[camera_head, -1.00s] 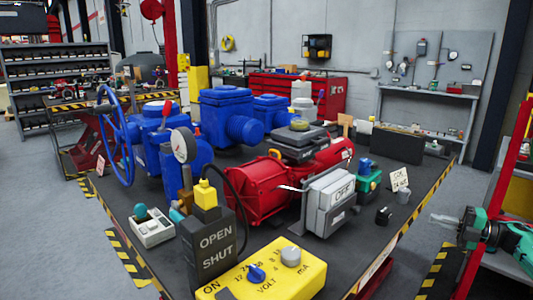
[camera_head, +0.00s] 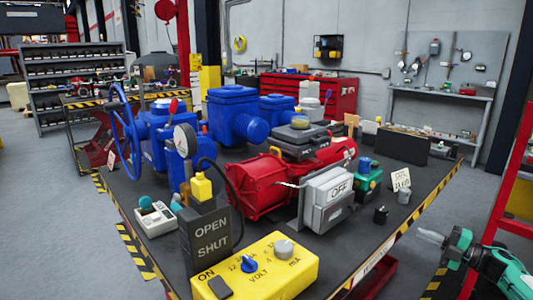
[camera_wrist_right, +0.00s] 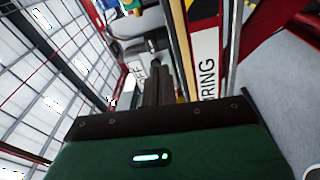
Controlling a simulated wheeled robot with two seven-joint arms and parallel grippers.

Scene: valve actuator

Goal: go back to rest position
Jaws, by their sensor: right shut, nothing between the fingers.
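My right gripper (camera_head: 430,236) is at the right of the head view, beyond the table's right edge and apart from everything on it. Its fingers are shut and empty. In the right wrist view the closed fingers (camera_wrist_right: 155,85) point away from the green gripper body. My left gripper is not in view. The table (camera_head: 420,190) carries a blue valve body with a handwheel (camera_head: 125,140), a red motor (camera_head: 257,187), a grey box marked OFF (camera_head: 326,200), an OPEN/SHUT box (camera_head: 207,235) and a yellow meter box (camera_head: 270,268).
A red frame (camera_head: 500,200) stands at the far right, close to my right arm. A shelf rack (camera_head: 75,85), a red tool cabinet (camera_head: 335,97) and a wall bench (camera_head: 445,95) stand behind. Grey floor is open at the left.

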